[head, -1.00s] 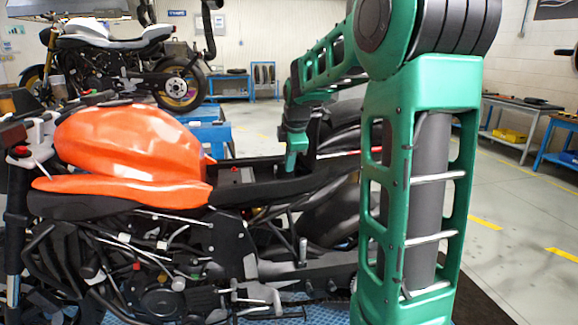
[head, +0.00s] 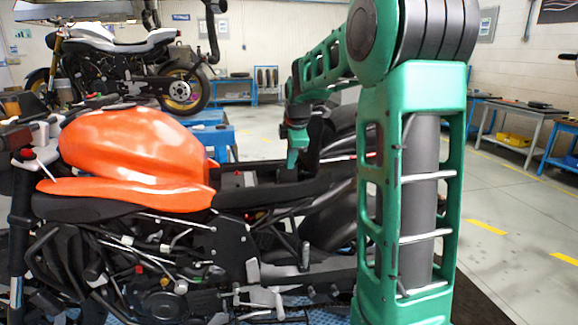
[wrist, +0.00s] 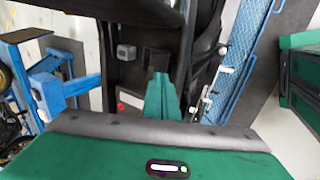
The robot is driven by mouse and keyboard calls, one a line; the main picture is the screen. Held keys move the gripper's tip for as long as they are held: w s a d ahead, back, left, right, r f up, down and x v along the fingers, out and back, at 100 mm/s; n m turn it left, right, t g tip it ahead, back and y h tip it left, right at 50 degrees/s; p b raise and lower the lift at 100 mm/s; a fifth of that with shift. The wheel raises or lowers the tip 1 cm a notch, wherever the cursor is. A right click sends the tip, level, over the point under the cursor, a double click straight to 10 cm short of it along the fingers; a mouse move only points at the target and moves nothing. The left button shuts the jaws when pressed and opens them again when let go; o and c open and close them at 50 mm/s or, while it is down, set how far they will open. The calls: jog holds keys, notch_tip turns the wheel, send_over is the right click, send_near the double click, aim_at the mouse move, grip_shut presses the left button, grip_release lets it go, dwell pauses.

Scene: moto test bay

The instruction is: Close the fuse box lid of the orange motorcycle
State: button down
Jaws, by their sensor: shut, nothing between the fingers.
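The orange motorcycle (head: 135,150) stands side-on in the left and middle of the head view, with its orange tank at the left. Behind the tank is an open tail bay (head: 238,180) with small grey and red parts. A dark upright panel (head: 318,135) shows just right of my gripper; I cannot tell whether it is the fuse box lid. My gripper (head: 292,163) points down over the bay, shut and empty. In the wrist view my gripper (wrist: 160,98) is beside a small black block (wrist: 157,59); contact cannot be told.
A blue stand (head: 212,138) is behind the motorcycle. A white and black motorcycle (head: 110,65) stands at the back left. Work tables (head: 520,125) line the right wall. The floor at the right is clear.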

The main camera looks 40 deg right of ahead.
jog(key=shift+w+d+r, duration=0.15)
jog(key=shift+w+d, duration=0.2)
jog(key=shift+w, duration=0.45)
jog(key=shift+w+d+r, duration=0.1)
jog(key=shift+w+d, duration=0.25)
jog(key=shift+w, duration=0.45)
jog(key=shift+r, duration=0.15)
jog(key=shift+r, duration=0.7)
